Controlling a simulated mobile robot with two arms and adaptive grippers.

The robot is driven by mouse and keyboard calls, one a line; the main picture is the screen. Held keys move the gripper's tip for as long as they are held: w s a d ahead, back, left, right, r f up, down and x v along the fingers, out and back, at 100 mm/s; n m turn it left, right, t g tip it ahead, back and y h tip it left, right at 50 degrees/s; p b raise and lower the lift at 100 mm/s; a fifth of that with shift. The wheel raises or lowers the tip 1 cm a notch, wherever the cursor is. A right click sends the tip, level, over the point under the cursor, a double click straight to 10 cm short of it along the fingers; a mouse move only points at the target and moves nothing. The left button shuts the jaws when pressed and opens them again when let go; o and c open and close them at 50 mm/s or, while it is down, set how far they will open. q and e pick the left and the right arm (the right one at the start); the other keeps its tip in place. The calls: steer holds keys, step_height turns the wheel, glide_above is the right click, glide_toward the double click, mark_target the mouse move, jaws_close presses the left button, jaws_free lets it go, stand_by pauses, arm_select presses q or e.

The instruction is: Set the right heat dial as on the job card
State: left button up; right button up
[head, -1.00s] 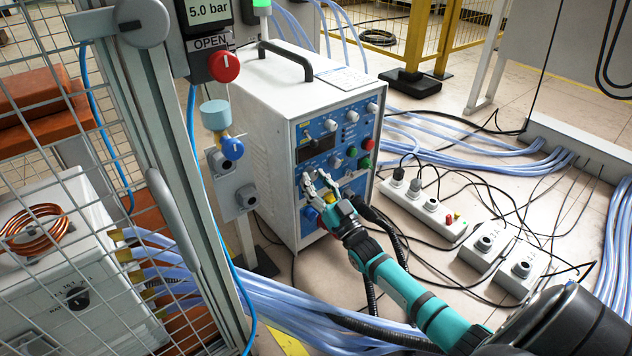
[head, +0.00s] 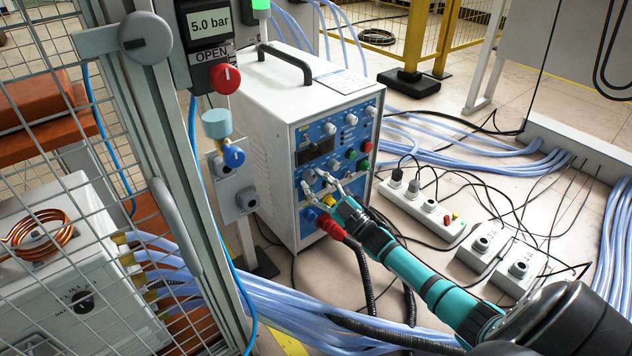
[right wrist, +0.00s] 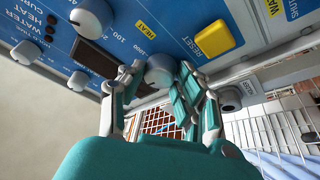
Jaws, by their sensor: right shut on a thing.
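The induction heater (head: 270,130) is a white box with a blue front panel (head: 312,153). My right gripper (head: 322,183) is at the lower part of this panel. In the right wrist view my right gripper (right wrist: 162,82) has its fingers on both sides of a grey round dial (right wrist: 160,68), shut on it. A yellow HEAT label and the printed numbers 100 and 1000 are near the dial. Its pointer mark cannot be made out. A white printed sheet (head: 346,81) lies on top of the heater; its text is too small to read. My left gripper is not in view.
A yellow RESET button (right wrist: 212,40) is close right of the fingers, and another grey knob (right wrist: 92,17) is to the left. A red plug (head: 330,223) with a black hose is below the gripper. Mesh fencing (head: 60,190) stands left; cables and socket blocks (head: 425,208) lie right.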

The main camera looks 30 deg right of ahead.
steer(key=shift+n+g+y, duration=0.4)
steer(key=shift+n+y, duration=0.1)
steer(key=shift+n, duration=0.7)
steer(key=o, duration=1.1)
steer(key=shift+o, duration=0.2)
steer(key=v, duration=1.2)
